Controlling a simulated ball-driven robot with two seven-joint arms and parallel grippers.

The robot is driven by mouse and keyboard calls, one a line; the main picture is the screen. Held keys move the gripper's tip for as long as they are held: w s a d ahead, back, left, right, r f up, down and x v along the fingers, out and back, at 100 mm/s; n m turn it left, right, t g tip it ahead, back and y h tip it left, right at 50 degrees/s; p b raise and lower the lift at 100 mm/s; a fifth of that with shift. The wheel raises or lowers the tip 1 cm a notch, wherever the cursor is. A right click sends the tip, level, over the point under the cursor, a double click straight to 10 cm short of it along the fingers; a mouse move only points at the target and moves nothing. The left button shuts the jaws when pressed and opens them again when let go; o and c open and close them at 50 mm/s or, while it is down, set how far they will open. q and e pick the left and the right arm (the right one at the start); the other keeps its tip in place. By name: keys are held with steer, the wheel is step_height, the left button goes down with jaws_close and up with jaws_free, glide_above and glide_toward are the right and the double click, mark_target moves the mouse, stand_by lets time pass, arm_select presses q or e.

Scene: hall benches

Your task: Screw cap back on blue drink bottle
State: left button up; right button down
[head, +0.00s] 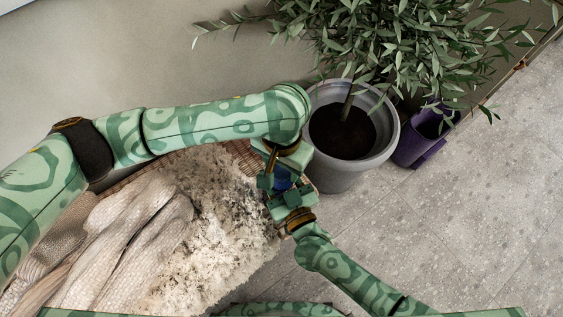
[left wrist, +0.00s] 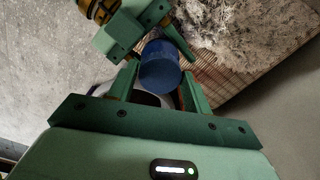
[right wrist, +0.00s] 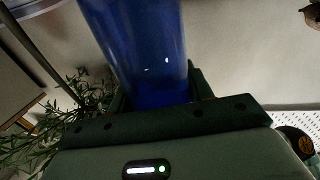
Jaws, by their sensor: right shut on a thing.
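A blue drink bottle (head: 282,181) is held up between my two grippers, beside the bench edge. In the right wrist view the blue bottle (right wrist: 140,45) fills the space between my right fingers, and my right gripper (head: 284,196) is shut on it. In the left wrist view the end of the blue bottle (left wrist: 160,66) lies between the fingertips of my left gripper (left wrist: 160,72), with narrow gaps at its sides; that gripper looks open. The left gripper also shows in the head view (head: 270,172). I cannot make out a separate cap.
A bench with a woven seat (head: 240,150) carries a shaggy fleece (head: 205,215) and a cream blanket (head: 125,225). A grey pot (head: 385,150) with a leafy plant (head: 400,40) stands just right of my grippers, next to a purple container (head: 420,140). Stone floor (head: 480,210) at right is clear.

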arm_select(q)
steer(key=m, duration=0.5)
steer(key=shift+w+m, duration=0.1)
steer(key=shift+m, duration=0.3)
steer(key=m, duration=1.8)
steer(key=shift+m, duration=0.3)
steer(key=o, duration=1.1)
steer(key=shift+o, duration=0.2)
step_height(320, 180, up, 12)
